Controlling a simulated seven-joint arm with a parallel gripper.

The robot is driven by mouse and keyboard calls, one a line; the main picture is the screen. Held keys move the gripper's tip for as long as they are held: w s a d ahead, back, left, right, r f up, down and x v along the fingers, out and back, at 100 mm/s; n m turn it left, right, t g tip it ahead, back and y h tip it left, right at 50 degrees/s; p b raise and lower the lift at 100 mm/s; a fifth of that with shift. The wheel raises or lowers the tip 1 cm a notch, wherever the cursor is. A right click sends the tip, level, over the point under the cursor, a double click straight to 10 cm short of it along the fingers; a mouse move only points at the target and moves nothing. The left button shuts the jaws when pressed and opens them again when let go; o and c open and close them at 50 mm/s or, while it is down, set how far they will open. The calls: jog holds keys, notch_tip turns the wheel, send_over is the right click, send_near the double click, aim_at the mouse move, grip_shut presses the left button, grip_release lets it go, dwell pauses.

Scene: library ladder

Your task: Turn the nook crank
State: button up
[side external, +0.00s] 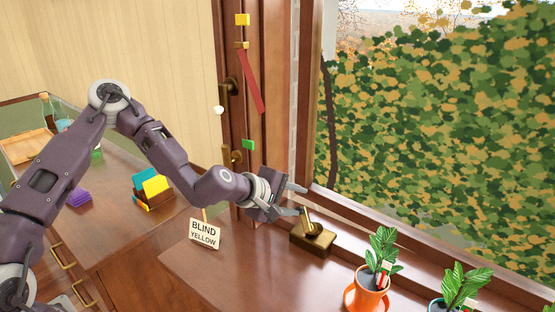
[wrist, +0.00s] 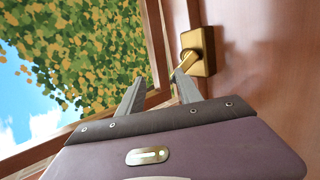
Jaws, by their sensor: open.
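The crank (side external: 312,236) is a brass-coloured block with a dark round hub and a short upright handle, on the brown ledge below the window. My gripper (side external: 300,200) is open, just above and left of the crank, with its fingers pointing right. In the wrist view the crank's square plate (wrist: 204,48) and handle (wrist: 184,66) lie past the fingertips (wrist: 158,78). The handle's end overlaps the right fingertip there; I cannot tell whether they touch. Nothing is seen held between the fingers.
A sign reading "BLIND YELLOW" (side external: 205,234) stands left of the crank. A potted plant in an orange pot (side external: 368,292) and a second plant (side external: 459,286) stand to the right. The window frame (side external: 420,235) runs behind the crank. The ledge front (side external: 270,275) is clear.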

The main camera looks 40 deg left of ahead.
jog(key=s+a+r+n+t+h, duration=0.1)
jog(key=a+r+n+h, duration=0.2)
jog(key=r, duration=0.7)
jog(key=shift+s+a+r+n+h, duration=0.2)
jog(key=shift+a+r+n+h, duration=0.15)
jog(key=shift+n+h, duration=0.2)
